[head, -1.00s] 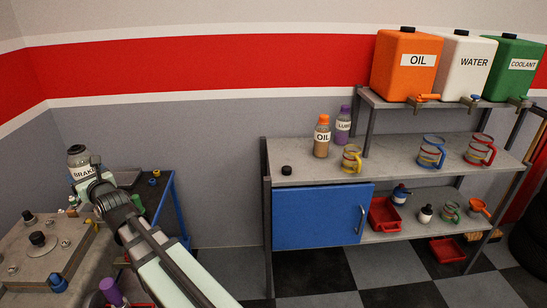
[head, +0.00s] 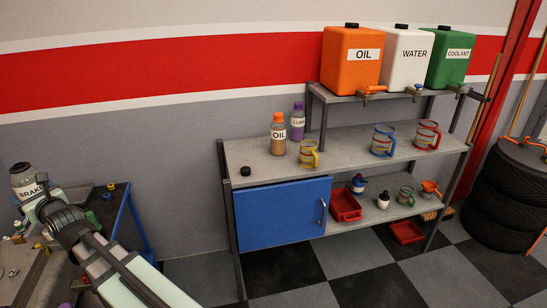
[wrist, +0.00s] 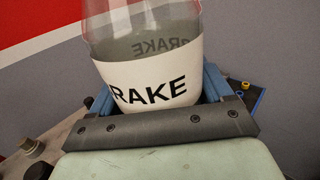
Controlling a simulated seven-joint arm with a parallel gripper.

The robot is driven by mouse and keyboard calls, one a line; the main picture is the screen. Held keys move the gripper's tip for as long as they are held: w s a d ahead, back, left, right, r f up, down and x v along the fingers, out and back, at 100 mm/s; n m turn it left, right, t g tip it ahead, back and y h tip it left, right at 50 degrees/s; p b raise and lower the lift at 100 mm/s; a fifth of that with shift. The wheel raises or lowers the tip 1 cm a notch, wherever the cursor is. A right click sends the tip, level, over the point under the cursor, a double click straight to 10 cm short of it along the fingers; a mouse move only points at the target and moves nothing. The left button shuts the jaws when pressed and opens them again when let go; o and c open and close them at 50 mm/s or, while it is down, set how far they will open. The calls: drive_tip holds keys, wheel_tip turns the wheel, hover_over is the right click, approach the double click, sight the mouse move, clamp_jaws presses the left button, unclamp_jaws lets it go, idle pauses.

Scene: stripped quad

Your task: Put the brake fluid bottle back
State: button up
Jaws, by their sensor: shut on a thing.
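The brake fluid bottle (head: 27,180) is clear with a white BRAKE label and a dark cap. It is at the left of the head view, held upright above the trolley and the metal plate. My gripper (head: 46,203) is shut on it. In the wrist view the bottle (wrist: 150,75) fills the space between the fingers (wrist: 158,110), tilted slightly, with fluid visible inside. A small black cap (head: 245,171) lies on the left end of the bench top (head: 262,158), near the OIL bottle (head: 278,135) and the purple-capped LUBE bottle (head: 298,120).
Jugs with yellow (head: 309,153), blue (head: 384,140) and red (head: 427,135) handles stand on the bench. Orange (head: 350,62), white (head: 401,60) and green (head: 449,58) tanks stand on the upper shelf. A blue door (head: 285,212) is below. Tyres (head: 508,190) are stacked right.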

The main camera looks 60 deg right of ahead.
drive_tip(key=w+d+f+m+g+h, duration=0.2)
drive_tip(key=d+m+h, duration=0.45)
drive_tip(key=d, duration=3.15)
drive_tip(key=s+d+f+m+g+h, duration=0.25)
drive_tip(key=s+d, duration=0.35)
drive_tip(key=d, duration=0.7)
drive_tip(key=s+d+f+m+g+h, duration=0.1)
drive_tip(key=s+d+f+h, duration=0.35)
drive_tip(key=d, duration=0.75)
drive_tip(key=s+d+f+m+g+h, duration=0.1)
drive_tip(key=s+d+g, duration=0.1)
drive_tip(key=s+d, duration=0.85)
drive_tip(key=shift+w+d+f, duration=0.35)
drive_tip(key=shift+w+f, duration=0.05)
drive_tip(key=shift+f, duration=0.3)
drive_tip(key=shift+w+d+f, duration=0.4)
drive_tip(key=shift+w+f, duration=0.05)
drive_tip(key=shift+f, duration=0.2)
drive_tip(key=shift+w+d+f, duration=0.35)
drive_tip(key=shift+w+f, duration=0.05)
drive_tip(key=shift+f, duration=0.3)
drive_tip(key=shift+f, duration=0.15)
drive_tip(key=o, duration=1.4)
